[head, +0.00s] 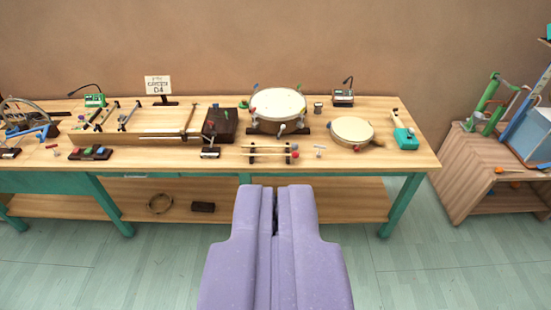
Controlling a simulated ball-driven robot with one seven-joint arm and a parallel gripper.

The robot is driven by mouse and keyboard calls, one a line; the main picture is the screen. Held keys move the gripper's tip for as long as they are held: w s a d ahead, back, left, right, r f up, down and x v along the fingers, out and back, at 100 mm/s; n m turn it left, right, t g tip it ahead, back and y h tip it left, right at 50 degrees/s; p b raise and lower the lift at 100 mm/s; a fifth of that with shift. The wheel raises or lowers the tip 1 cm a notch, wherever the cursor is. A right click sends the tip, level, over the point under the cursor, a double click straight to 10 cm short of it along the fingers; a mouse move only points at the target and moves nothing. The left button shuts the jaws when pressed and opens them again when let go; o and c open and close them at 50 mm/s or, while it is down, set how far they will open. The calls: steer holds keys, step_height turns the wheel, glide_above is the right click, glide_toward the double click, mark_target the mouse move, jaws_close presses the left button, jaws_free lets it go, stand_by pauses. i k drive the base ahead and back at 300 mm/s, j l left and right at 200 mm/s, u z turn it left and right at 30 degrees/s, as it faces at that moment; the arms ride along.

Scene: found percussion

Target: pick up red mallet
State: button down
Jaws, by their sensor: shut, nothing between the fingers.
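A small rack (272,149) with thin sticks lying across it stands near the table's front edge. A red mallet head (294,155) shows at its right end, and a smaller dark reddish end shows at its left. Which stick belongs to the red head is too small to tell. My gripper (273,190), with pale purple fingers, points forward at the bottom centre. It is shut and empty, apart from the rack and lower in the picture. Its fingers cover part of the lower shelf.
The long wooden table (225,158) has teal legs. A white drum (278,104) stands behind the rack, and a flat round drum (352,131) is to its right. A wooden crate shelf (475,160) stands at far right. The floor (180,265) beside my gripper is clear.

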mark_target(295, 154)
steer(key=i+j+z, duration=0.2)
steer(key=i+j, duration=0.55)
steer(key=i, duration=0.25)
steer(key=i+j+z, duration=0.25)
steer(key=i+j, duration=0.6)
steer(key=i+j+z, duration=0.2)
steer(key=i+j, duration=0.7)
steer(key=j, duration=0.2)
